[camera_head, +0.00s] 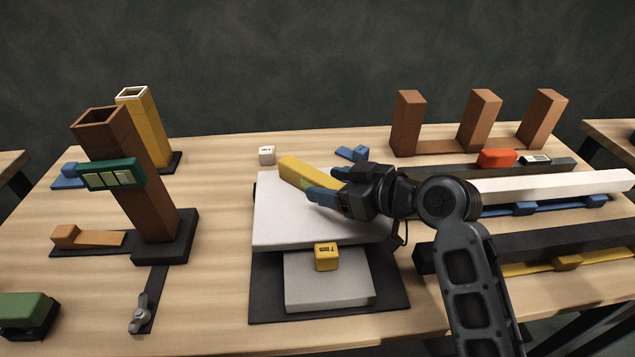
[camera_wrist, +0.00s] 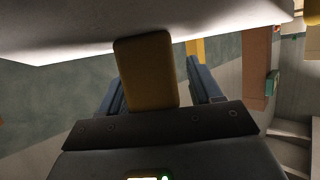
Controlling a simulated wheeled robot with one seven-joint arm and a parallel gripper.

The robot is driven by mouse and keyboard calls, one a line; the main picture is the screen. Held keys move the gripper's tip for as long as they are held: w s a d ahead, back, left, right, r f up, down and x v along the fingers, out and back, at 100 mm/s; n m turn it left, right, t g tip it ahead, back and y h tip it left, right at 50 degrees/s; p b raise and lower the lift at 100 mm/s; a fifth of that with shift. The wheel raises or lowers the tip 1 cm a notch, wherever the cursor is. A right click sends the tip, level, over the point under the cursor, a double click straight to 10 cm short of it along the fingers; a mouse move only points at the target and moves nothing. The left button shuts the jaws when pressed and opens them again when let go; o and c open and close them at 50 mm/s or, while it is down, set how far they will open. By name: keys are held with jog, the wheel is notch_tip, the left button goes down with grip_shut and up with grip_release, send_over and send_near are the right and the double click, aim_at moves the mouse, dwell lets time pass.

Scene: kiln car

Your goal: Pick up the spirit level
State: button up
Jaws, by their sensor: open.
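The spirit level appears to be the yellow bar (camera_head: 309,171) lying on the pale slab (camera_head: 275,218), with a small green patch near its near end. My gripper (camera_head: 322,196) is at the bar's near right end, its blue fingers hiding part of it. In the wrist view the yellow bar (camera_wrist: 147,72) stands between the two spread fingers (camera_wrist: 160,92), with a gap on each side. My gripper is open and holds nothing.
A white cube (camera_head: 267,155) and a small blue piece (camera_head: 352,153) lie behind. Brown posts (camera_head: 408,122) stand at the back right; a tilted brown column (camera_head: 140,190) stands left. Long bars fill the right.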

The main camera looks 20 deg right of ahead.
jog(key=shift+c, duration=0.3)
grip_shut()
jog(key=shift+r, duration=0.1)
